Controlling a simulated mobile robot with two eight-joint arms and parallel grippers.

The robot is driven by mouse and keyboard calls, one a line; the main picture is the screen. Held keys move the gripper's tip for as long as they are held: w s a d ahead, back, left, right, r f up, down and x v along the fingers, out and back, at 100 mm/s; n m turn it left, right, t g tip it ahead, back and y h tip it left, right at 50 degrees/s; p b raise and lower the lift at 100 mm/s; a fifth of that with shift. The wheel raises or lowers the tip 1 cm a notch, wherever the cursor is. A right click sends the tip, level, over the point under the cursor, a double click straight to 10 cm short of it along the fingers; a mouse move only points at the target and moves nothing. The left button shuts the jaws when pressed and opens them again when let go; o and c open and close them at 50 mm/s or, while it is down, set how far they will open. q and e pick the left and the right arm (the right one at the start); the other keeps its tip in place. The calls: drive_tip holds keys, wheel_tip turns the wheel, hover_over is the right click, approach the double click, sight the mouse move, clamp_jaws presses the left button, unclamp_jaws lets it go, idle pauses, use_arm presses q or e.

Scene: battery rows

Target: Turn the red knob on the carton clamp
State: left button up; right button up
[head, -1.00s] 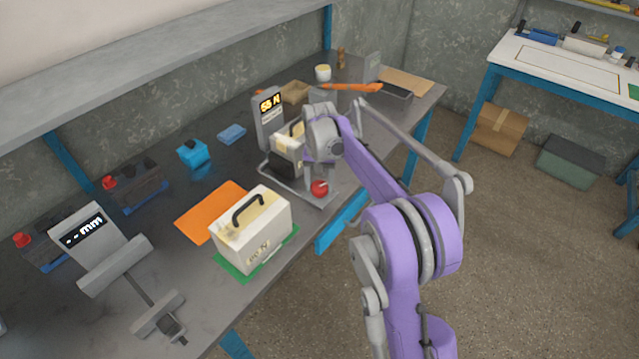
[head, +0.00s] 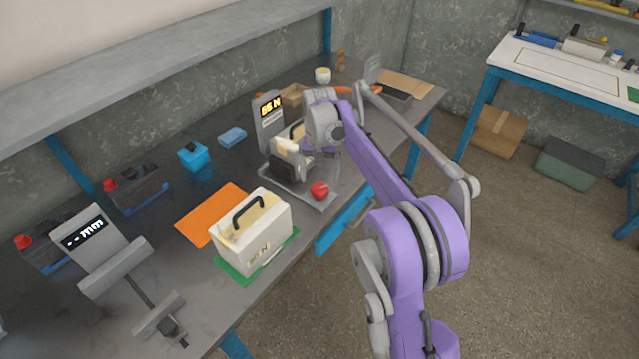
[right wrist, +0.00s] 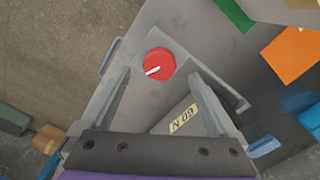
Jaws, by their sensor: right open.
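The carton clamp (head: 318,201) stands on the grey bench, with a cream carton (head: 287,146) in it. Its red knob (head: 320,191) is at the front end. In the right wrist view the round knob (right wrist: 160,62) carries a white bar slanting slightly. The clamp's display (head: 271,106) is lit with a yellow reading in N; its digits are hard to read. My right gripper (right wrist: 158,78) is open and empty, its fingers on either side of the knob in that view, apparently apart from it. In the head view my right arm partly hides the clamp. My left gripper is not in view.
A cream carton with a black handle (head: 265,240) stands on a green mat (head: 228,262) beside an orange mat (head: 196,224). A second gauge (head: 88,236) and batteries (head: 138,192) are at left. A blue drawer front (head: 338,228) lies below the knob at the bench edge.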

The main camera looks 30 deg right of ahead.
sight(319, 190)
wheel_tip(319, 190, up, 6)
drive_tip(key=shift+r, duration=0.15)
idle(0.8)
drive_tip(key=s+a+r+n+t+p, duration=0.3)
drive_tip(key=s+a, duration=0.6)
drive_tip(key=s, duration=0.4)
drive_tip(key=s+a+f+n+t+p, duration=0.1)
drive_tip(key=s+a+f+n, duration=0.1)
drive_tip(key=s, duration=0.5)
drive_tip(key=s+a+f+n+t+p, duration=0.1)
drive_tip(key=s+a+f, duration=0.3)
drive_tip(key=s, duration=0.4)
drive_tip(key=shift+s+f+n+p, duration=0.3)
drive_tip(key=shift+f+n+p, duration=0.15)
drive_tip(key=shift+n, duration=0.15)
drive_tip(key=shift+r, duration=0.1)
